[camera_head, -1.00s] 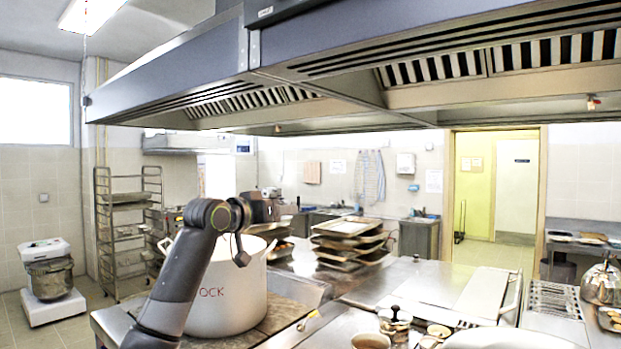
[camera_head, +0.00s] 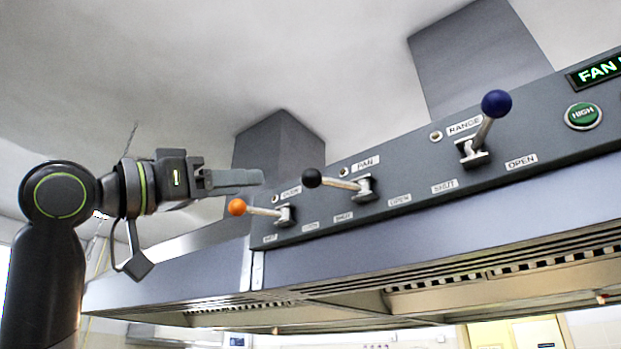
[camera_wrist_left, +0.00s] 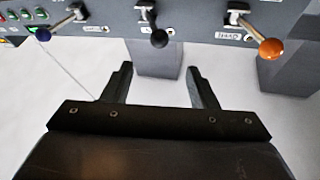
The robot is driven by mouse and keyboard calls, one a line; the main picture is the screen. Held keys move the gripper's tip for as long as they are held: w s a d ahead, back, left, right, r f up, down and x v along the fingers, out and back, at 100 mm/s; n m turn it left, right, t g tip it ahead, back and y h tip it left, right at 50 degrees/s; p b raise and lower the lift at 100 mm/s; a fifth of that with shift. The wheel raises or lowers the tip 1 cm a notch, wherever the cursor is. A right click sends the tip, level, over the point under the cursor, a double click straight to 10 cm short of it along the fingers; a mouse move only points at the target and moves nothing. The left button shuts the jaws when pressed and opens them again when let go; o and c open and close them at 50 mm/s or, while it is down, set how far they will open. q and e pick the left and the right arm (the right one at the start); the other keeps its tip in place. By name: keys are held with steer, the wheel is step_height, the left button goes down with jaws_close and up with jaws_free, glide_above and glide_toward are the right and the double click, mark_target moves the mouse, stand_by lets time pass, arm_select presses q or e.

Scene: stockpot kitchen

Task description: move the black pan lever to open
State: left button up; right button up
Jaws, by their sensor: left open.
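The black pan lever (camera_head: 312,178) is on the sloping hood panel under the PAN label. Its handle points left, toward the SHUT side (camera_head: 343,217); the pan's OPEN label (camera_head: 399,200) is to the right of the pivot. My left gripper (camera_head: 258,178) is open and empty, its fingers pointing right toward the black knob, a short gap away in the picture. In the left wrist view the black knob (camera_wrist_left: 159,38) is beyond the fingertips, roughly centred between the two fingers (camera_wrist_left: 160,70), and nothing touches it. My right gripper is not in view.
An orange-knobbed lever (camera_head: 237,207) sits left of the pan lever, close below my left fingers. A blue-knobbed RANGE lever (camera_head: 496,103) stands to the right, tilted up. A green HIGH button (camera_head: 583,115) is farther right. The air above the panel is free.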

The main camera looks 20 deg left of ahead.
mark_target(304, 178)
arm_select(q)
steer(key=p+x, duration=0.7)
steer(key=x, duration=0.7)
steer(key=shift+w+d+r+p, duration=0.1)
steer(key=shift+w+d+p, duration=0.05)
steer(key=shift+d+p, duration=0.15)
steer(key=shift+a, duration=0.1)
steer(key=shift+c, duration=0.4)
jaws_close()
